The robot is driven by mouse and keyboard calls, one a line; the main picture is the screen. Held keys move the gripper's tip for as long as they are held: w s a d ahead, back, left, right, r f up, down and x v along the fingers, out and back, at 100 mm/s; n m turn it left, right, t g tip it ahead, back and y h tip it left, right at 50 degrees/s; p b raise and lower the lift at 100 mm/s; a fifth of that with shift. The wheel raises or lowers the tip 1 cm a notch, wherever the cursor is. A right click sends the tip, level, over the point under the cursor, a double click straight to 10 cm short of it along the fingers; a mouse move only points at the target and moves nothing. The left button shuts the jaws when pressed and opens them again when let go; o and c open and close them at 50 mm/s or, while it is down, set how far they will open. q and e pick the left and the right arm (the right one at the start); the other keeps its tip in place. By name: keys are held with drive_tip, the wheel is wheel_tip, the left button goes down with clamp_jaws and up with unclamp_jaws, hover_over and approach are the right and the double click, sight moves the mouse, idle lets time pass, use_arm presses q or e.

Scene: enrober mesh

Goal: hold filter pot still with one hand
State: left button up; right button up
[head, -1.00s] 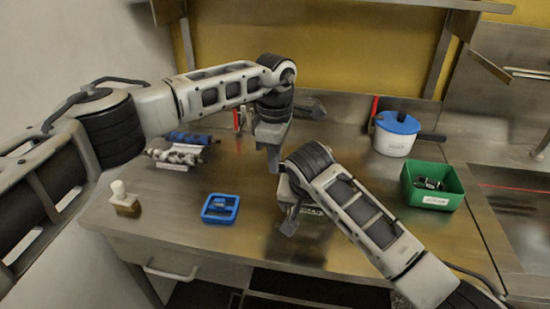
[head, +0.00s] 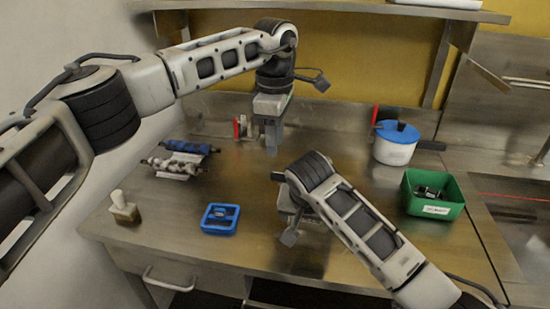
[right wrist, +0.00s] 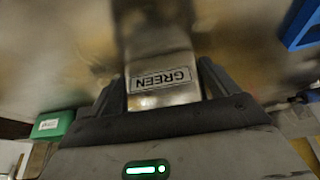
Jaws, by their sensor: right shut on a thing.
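My right gripper (right wrist: 160,82) is shut on a metal piece (right wrist: 160,45) with a label reading GREEN, seen in the right wrist view. In the head view my right gripper (head: 290,218) is low over the middle of the steel table, and my wrist mostly hides what it holds. I cannot tell whether this piece is the filter pot. A white pot with a blue lid (head: 394,151) stands upright at the back right, apart from both grippers. My left gripper (head: 271,148) points down above the back middle of the table with nothing visible in it; its jaw opening is unclear.
A green bin (head: 408,203) with dark parts is at the right. A blue tray (head: 206,226) lies left of my right gripper. A small bottle with a white cap (head: 122,208) stands at the front left. Blue and grey rollers (head: 182,158) lie at the back left. A shelf (head: 340,8) hangs above.

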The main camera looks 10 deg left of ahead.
use_arm(q)
drive_tip(key=shift+r, duration=2.25)
